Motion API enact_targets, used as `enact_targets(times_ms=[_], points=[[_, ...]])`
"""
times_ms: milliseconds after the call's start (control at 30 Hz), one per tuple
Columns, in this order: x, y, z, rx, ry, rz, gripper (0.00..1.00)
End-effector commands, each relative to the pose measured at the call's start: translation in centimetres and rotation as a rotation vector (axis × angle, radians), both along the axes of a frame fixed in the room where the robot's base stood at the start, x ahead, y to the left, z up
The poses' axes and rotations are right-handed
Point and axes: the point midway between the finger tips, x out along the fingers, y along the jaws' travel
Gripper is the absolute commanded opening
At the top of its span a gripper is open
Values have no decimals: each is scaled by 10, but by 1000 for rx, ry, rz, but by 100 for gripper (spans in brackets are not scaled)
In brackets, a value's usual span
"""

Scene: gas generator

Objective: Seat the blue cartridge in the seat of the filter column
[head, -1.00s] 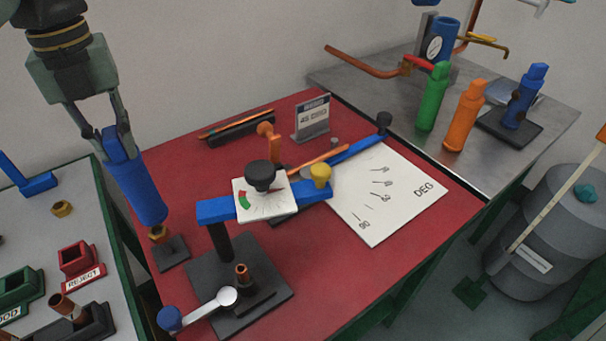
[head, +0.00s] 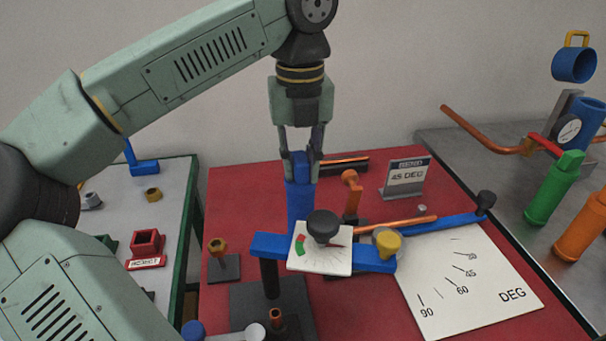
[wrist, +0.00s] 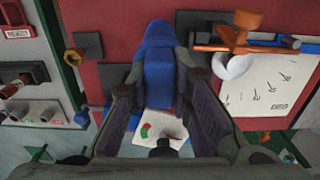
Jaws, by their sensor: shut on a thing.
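My gripper (head: 301,158) is shut on the upper end of the blue cartridge (head: 300,205) and holds it upright over the red table, behind the blue bar. The bar and dial plate hide its lower end. In the wrist view the cartridge (wrist: 158,70) sits between the fingers. At the right edge of the head view stands a blue cylinder with a round gauge (head: 585,120), likely the filter column. A blue cup-shaped part with a yellow handle (head: 574,66) is above it. I cannot see a seat inside the column.
The blue bar (head: 265,245) carries a dial and knobs. A "45 DEG" sign (head: 407,178) and white angle sheet (head: 470,290) are on the red table. Green (head: 553,190) and orange (head: 583,225) cylinders stand on the metal bench. A copper pipe (head: 480,125) extends from the column.

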Motion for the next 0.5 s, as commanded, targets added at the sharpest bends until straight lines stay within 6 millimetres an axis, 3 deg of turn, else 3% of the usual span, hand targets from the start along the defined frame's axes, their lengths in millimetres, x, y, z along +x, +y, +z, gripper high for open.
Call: enact_targets(times_ms=[167, 500], points=[[-1, 0, -24, -2, 3, -2, 0], [0, 0, -30, 0, 0, -1, 0]])
